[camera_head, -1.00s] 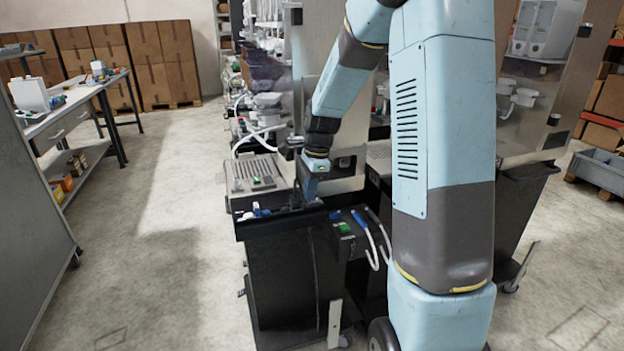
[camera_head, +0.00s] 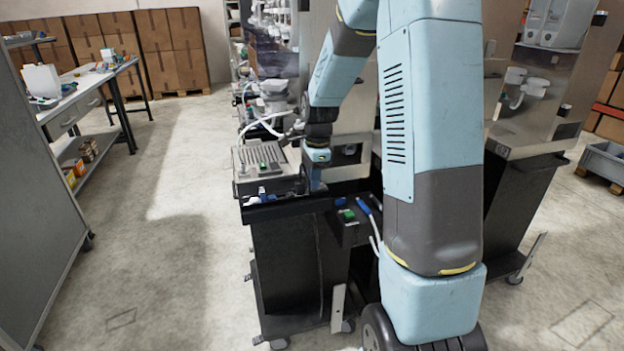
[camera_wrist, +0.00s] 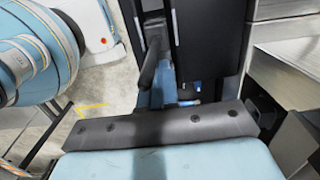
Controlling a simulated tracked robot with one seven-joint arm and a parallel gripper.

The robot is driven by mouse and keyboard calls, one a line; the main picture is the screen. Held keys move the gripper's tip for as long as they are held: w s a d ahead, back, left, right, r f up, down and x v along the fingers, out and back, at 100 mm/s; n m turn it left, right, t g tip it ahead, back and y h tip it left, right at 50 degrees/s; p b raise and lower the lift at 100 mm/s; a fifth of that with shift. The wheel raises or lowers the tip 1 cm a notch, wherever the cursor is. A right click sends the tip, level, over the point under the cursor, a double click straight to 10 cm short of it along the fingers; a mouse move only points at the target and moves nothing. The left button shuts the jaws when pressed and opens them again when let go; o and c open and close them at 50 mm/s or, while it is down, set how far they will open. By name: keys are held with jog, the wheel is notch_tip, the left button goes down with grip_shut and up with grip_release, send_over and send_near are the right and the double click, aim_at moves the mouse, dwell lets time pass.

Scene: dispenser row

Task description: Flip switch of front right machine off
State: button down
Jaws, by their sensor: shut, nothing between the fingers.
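The nearest machine has a steel body with a ribbed drip tray (camera_head: 262,160) above a black cart (camera_head: 285,265). A small box with a lit green switch (camera_head: 348,214) sits on the cart's right end. Another small green switch (camera_head: 264,166) shows on the tray unit. My gripper (camera_head: 316,186) is shut and empty, pointing down over the cart's back edge, left of and above the switch box. In the wrist view my gripper (camera_wrist: 150,68) shows as a dark finger over black panels. No switch can be made out there. A second steel machine (camera_head: 530,105) stands at right, partly hidden by my arm.
A white hose and a blue-tipped tube (camera_head: 366,206) hang beside the switch box. A workbench (camera_head: 75,100) stands at left, with stacked cartons (camera_head: 172,50) behind. A grey crate (camera_head: 603,162) lies at far right. The floor aisle at left is clear.

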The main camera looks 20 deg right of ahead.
aim_at(321, 186)
jog(key=shift+s+a+f, duration=0.1)
jog(key=shift+s+f, duration=0.2)
jog(key=shift+f, duration=0.05)
jog(key=shift+d+r, duration=0.15)
jog(key=shift+d, duration=0.8)
jog(key=shift+d+r, duration=0.1)
jog(key=shift+r, duration=0.05)
notch_tip(321, 186, up, 14)
jog(key=shift+w+d, duration=0.15)
